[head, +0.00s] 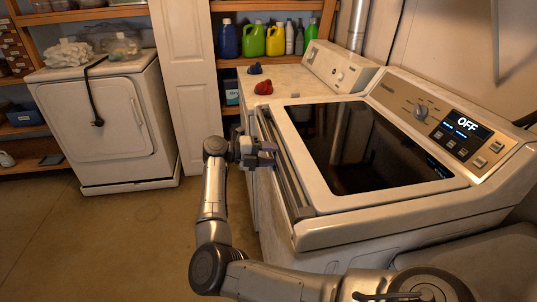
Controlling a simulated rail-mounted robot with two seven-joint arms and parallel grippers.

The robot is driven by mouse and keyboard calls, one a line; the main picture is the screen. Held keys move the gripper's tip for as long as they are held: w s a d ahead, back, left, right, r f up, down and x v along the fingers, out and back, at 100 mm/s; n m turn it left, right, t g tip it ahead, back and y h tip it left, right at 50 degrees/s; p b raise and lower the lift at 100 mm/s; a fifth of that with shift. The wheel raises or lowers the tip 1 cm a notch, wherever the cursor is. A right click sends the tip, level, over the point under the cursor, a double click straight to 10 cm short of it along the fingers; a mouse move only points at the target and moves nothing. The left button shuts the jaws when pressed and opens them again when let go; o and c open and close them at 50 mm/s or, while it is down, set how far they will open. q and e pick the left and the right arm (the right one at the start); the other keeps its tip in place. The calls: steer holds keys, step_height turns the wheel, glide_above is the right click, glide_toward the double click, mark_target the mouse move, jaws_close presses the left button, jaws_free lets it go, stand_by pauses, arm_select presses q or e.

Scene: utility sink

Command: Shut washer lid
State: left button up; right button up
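The washer (283,222) stands at the right, with a lit panel (466,124) reading OFF. Its lid (360,150), a dark glass pane in a pale frame, lies down over the top. A dark gap and a metal strip run along the lid's left edge, so I cannot tell whether it is fully seated. My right gripper (264,154) is at that left edge, near the middle of its length. The fingers are small and dark, and I cannot tell whether they touch the lid or how far apart they are. My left gripper is not in view.
Behind the washer is another white appliance (290,80) with a red cloth-like item (263,88) and a blue one (255,69) on top. Coloured bottles (253,39) stand on a shelf. A white dryer-like machine (100,118) stands at left. The floor (125,240) at lower left is clear.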

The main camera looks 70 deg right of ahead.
steer(key=v, duration=1.3)
steer(key=shift+w+a+r, duration=0.2)
steer(key=shift+w, duration=0.1)
stand_by(0.4)
